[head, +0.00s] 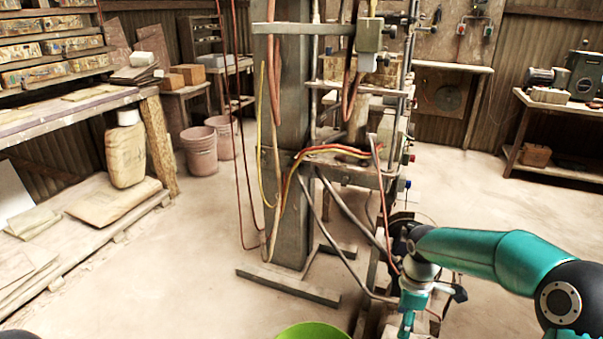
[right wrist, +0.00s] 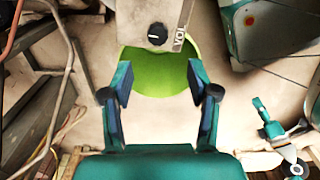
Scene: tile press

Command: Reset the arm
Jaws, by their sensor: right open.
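My right arm (head: 480,255) is teal and black and comes in from the right in the head view. Its gripper (head: 408,318) hangs low beside the press and is cut by the bottom edge. In the right wrist view my right gripper (right wrist: 160,76) has its two fingers spread apart with nothing between them. A bright green round tub (right wrist: 152,84) shows beyond the fingers, partly covered by a box with a black knob (right wrist: 156,31). The tub's edge also shows at the bottom of the head view (head: 313,332). My left gripper is not in view.
The tile press (head: 285,140), a tall metal frame with hoses, stands in the middle, close to my right arm. Shelving and a bench (head: 60,120) line the left. Two pinkish buckets (head: 199,152) stand behind. Floor at left-centre (head: 150,270) and far right is clear.

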